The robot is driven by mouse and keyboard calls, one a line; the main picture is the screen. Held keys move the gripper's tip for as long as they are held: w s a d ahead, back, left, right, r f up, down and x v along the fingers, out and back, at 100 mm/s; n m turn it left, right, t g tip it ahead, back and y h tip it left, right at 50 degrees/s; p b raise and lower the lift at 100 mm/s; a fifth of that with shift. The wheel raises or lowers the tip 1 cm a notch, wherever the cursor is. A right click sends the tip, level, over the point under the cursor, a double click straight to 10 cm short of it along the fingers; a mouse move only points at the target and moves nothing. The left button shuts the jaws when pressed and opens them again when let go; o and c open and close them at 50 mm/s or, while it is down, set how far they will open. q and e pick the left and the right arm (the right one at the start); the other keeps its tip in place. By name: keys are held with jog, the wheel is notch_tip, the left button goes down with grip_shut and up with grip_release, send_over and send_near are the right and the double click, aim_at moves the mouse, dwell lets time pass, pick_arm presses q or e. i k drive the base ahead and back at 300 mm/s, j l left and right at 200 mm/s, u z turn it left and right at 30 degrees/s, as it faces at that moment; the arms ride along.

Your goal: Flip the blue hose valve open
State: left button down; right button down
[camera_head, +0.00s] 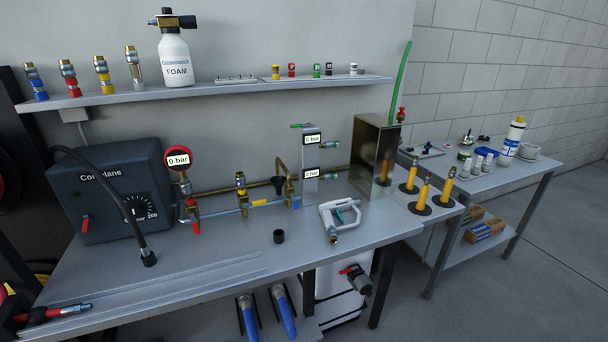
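A thin blue hose (222,210) runs along the back of the bench, from the brass fittings under the red gauge towards the upright metal panel (311,165). A small blue piece (295,203) sits at its right end by the panel; it is too small to tell whether it is a valve lever or how it is turned. A red lever (191,203) is on the fittings at the hose's left end. Two thick blue-sleeved pieces (284,314) hang below the bench front. Neither of my grippers is in view.
The red gauge (178,159) reads 0 bar. A dark box (110,190) with a black hose stands left. A brass-coloured box (374,155) stands right. The front middle bench is clear.

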aim_at(295, 206)
jog(key=k+l+z, duration=0.2)
jog(key=z, duration=0.3)
jog(key=k+l+z, duration=0.3)
jog(key=z, duration=0.15)
